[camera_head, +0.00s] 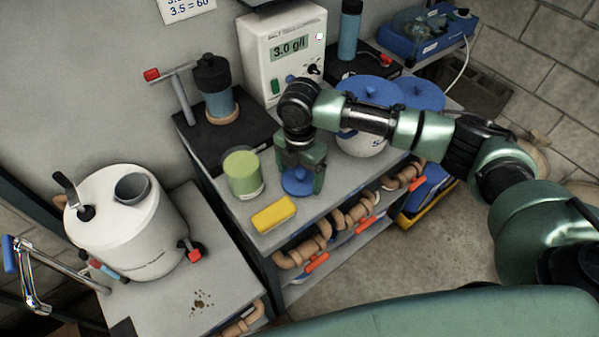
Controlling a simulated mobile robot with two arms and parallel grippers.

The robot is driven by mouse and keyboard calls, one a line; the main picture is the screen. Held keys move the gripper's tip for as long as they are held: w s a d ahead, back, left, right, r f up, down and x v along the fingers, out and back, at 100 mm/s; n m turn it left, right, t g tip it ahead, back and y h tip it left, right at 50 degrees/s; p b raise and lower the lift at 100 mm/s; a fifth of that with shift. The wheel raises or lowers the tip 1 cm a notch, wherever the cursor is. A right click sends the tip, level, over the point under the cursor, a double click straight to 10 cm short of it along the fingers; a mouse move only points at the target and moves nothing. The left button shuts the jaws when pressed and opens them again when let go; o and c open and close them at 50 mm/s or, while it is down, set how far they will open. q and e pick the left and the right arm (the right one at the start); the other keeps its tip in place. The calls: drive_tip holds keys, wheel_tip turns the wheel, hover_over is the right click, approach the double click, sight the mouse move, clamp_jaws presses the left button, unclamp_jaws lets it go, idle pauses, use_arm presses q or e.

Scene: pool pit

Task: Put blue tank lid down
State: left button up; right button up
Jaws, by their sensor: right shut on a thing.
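My right gripper (300,178) points down over the front part of the grey bench (330,187), shut on a small round blue lid (297,183). The lid is level and at or just above the bench top; I cannot tell if it touches. A white tub (362,145) stands behind my right forearm, which hides part of it. A larger blue lid (368,90) with a knob shows above the arm there, and another blue round top (422,97) sits beside it. My left gripper is not in view.
A yellow sponge (273,214) and a green-filled glass (242,173) stand close left of the gripper. A white meter (283,60) reading 3.0 g/l is behind. A white canister (125,220) stands on the lower left bench. Orange-handled pipes (350,217) run below the bench's front edge.

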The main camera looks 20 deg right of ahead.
sight(300, 173)
drive_tip(key=shift+f, duration=0.15)
drive_tip(key=o, duration=1.2)
drive_tip(key=shift+c, duration=0.2)
wheel_tip(300, 173, up, 12)
drive_tip(key=b, duration=0.2)
drive_tip(key=shift+r, duration=0.25)
drive_tip(key=shift+s+f, duration=0.1)
